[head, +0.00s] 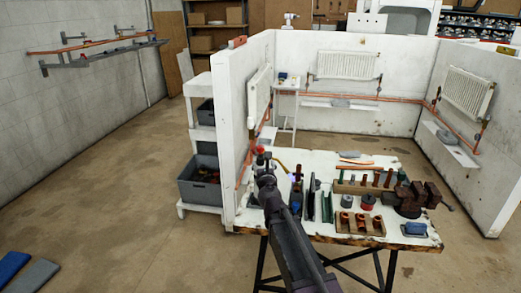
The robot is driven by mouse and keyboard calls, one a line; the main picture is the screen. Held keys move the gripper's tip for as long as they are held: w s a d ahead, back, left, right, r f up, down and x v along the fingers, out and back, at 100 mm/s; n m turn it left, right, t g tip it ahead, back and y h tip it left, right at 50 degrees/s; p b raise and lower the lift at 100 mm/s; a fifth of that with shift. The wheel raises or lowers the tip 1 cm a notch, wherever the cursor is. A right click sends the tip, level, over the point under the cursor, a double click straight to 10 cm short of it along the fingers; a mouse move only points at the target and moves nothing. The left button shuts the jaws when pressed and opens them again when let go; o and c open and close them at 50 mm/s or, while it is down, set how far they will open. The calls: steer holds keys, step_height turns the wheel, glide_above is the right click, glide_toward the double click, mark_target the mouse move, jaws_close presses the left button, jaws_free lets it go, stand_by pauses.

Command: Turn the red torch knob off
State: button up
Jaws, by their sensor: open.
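A small red part (260,150), which looks like the red torch knob, shows at the left end of the workbench. My gripper (262,161) is right at it in the picture, at the end of my dark arm. The gripper is open. I cannot tell whether its fingers are around the knob, touching it or just in front of it. A thin yellow curved piece (279,165) shows just right of the gripper. The torch body is mostly hidden behind my gripper and arm.
White partition walls (237,90) with radiators (347,65) stand behind. Floor at left is mostly clear.

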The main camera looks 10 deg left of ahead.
mark_target(261, 150)
steer(key=x, duration=1.1)
steer(key=shift+w+a, duration=0.1)
steer(key=shift+w, duration=0.3)
jaws_close()
